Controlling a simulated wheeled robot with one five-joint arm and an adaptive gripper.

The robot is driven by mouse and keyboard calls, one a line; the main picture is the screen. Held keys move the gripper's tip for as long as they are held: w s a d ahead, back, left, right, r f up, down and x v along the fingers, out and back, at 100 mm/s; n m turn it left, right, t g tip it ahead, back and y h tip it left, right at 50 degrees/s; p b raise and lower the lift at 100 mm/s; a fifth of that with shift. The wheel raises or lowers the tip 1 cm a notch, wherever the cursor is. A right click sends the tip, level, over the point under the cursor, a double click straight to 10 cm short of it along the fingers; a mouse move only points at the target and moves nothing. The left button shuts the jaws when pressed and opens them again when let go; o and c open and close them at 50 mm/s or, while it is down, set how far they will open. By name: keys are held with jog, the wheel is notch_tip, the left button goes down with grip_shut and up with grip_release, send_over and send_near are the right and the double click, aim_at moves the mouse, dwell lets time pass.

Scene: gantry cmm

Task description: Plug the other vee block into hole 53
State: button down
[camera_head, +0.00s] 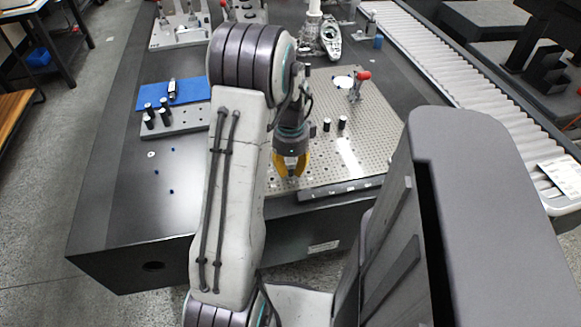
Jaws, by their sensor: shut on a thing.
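My gripper (291,170), with yellow fingers, points down over the near left part of the perforated plate (330,165). It is shut on a small piece, probably a vee block, mostly hidden between the fingers. Whether that piece touches the plate cannot be told. Hole 53 cannot be picked out among the many small holes, and my arm covers the plate's left part.
A grey rack (185,122) with several black pegs stands left of my arm, by a blue mat (187,91) with a metal tool. A red-topped clamp (358,84) rises from the plate's far side. A roller conveyor (455,80) runs along the right. The table's front left is mostly clear.

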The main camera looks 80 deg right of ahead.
aim_at(291, 163)
jog(key=shift+f+b, duration=0.45)
jog(key=shift+f, duration=0.2)
jog(key=c, duration=1.1)
grip_release()
jog(key=shift+r, duration=0.1)
notch_tip(291, 163, up, 12)
jog(key=shift+f, duration=0.1)
